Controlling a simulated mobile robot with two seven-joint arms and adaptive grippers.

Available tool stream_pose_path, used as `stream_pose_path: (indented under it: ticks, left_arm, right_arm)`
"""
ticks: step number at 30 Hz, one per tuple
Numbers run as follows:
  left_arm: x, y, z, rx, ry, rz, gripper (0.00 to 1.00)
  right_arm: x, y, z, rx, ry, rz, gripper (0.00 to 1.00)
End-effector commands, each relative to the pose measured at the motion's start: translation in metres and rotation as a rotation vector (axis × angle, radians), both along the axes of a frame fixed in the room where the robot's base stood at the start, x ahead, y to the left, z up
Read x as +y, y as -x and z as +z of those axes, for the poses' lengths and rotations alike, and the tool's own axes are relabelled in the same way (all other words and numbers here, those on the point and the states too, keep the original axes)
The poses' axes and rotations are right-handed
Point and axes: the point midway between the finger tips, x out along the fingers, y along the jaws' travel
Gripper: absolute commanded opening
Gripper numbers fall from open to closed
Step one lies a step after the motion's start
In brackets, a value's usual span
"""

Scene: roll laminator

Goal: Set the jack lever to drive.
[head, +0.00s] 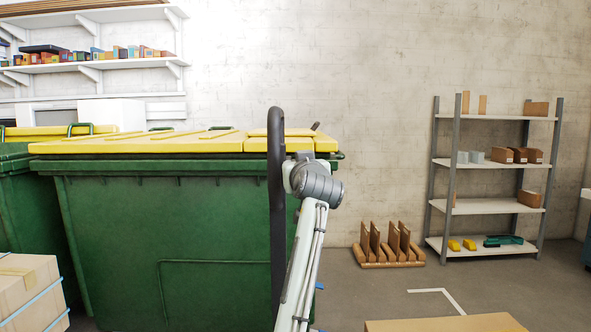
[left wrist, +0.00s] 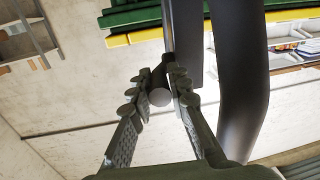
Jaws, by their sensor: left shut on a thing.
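The jack's black handle (head: 277,200) stands upright in the middle of the head view, just left of my pale arm. In the left wrist view its thick dark tube (left wrist: 243,80) bends down on the right. A short dark lever with a round end (left wrist: 159,97) lies between the finger pads of my left gripper (left wrist: 155,84), beside the tube. The gripper is shut on this lever. In the head view the fingers and the lever cannot be made out; the grey wrist is right of the handle. The lever's setting cannot be read. My right gripper is out of view.
A large green bin with a yellow lid (head: 160,230) stands behind the handle. Cardboard boxes (head: 30,290) are at lower left. A grey shelf rack (head: 485,162) and a wooden divider stand (head: 388,256) are on the right. Floor between rack and handle is partly open.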

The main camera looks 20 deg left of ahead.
Motion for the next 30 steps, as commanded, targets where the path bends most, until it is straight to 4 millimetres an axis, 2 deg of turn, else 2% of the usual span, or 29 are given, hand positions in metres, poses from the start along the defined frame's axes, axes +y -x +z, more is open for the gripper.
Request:
stream_pose_path:
  ticks: [7, 8, 10, 20, 23, 30]
  left_arm:
    - [0.001, 0.000, 0.002, -0.005, -0.003, 0.001, 0.00]
    - [0.001, 0.000, 0.002, -0.005, -0.003, 0.001, 0.19]
    - [0.001, 0.000, 0.002, -0.005, -0.003, 0.000, 0.26]
    - [-0.002, 0.002, 0.000, -0.002, -0.002, -0.001, 0.26]
    - [-0.006, 0.012, 0.001, -0.005, -0.002, -0.003, 0.26]
    - [-0.025, 0.057, 0.001, -0.005, 0.001, -0.003, 0.26]
  right_arm:
    - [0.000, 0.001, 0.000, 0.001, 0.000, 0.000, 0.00]
    - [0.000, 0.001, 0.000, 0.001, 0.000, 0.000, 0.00]
    - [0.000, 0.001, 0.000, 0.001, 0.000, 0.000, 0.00]
    - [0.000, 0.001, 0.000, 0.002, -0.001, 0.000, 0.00]
    - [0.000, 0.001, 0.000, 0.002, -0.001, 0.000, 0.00]
    - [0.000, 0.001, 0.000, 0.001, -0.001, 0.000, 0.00]
